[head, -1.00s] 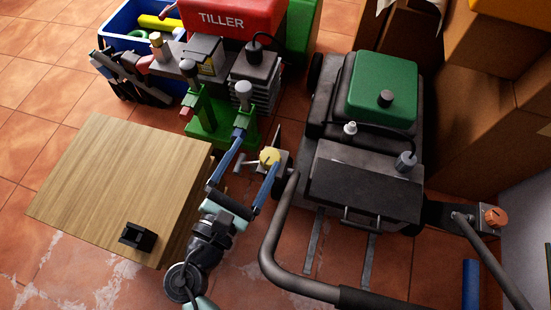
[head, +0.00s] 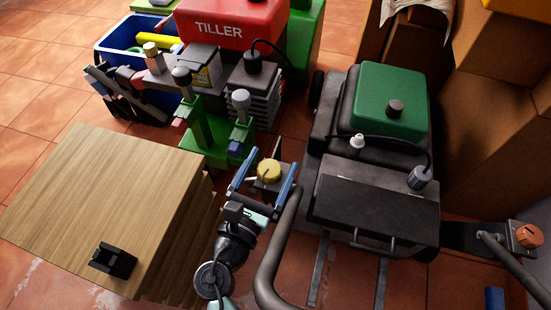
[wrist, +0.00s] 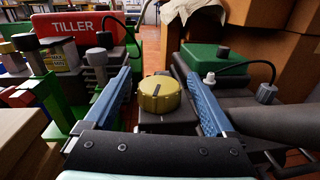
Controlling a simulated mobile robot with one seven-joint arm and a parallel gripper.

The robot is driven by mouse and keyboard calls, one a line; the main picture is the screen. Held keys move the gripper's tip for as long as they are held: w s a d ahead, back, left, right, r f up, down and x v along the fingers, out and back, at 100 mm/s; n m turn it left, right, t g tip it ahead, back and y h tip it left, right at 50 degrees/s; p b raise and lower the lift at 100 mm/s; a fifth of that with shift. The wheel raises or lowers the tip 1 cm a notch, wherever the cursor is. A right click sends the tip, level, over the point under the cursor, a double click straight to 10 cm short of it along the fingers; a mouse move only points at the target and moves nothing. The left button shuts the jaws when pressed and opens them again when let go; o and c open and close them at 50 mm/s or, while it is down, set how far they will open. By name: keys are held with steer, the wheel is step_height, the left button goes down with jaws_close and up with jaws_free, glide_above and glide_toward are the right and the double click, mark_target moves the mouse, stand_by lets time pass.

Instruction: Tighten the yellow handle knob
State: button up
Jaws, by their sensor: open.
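The yellow handle knob (head: 269,171) sits on a dark bracket at the end of the black handlebar, left of the green-topped machine. In the wrist view my gripper (wrist: 156,80) shows a clear gap between each finger and the knob. The fingers do not appear to touch it.
The black handlebar (head: 278,240) runs close to my gripper's right. A wooden block (head: 100,195) with a black item (head: 113,260) stands left. The red tiller (head: 225,25) and its green frame (head: 212,145) stand behind. An orange knob (head: 529,236) is far right.

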steer(key=shift+x, duration=1.3)
steer(key=c, duration=1.4)
steer(key=shift+m+h, duration=0.3)
steer(key=shift+h, duration=0.1)
steer(key=m+g+h, duration=0.1)
steer(key=h, duration=0.1)
steer(key=m+g+h+p, duration=0.1)
steer(key=m+g+h, duration=0.1)
steer(key=shift+s+d+r, duration=0.1)
steer(key=shift+s+d, duration=0.15)
steer(key=shift+d, duration=0.1)
steer(key=shift+s+d+m+g+h+p, duration=0.15)
steer(key=shift+m+g+h+p, duration=0.1)
steer(key=shift+m+g+h, duration=0.5)
steer(key=shift+s+d+m+g+h+p, duration=0.1)
steer(key=shift+s+m+g+h+p, duration=0.1)
steer(key=shift+m+g+h, duration=0.55)
steer(key=shift+g, duration=0.3)
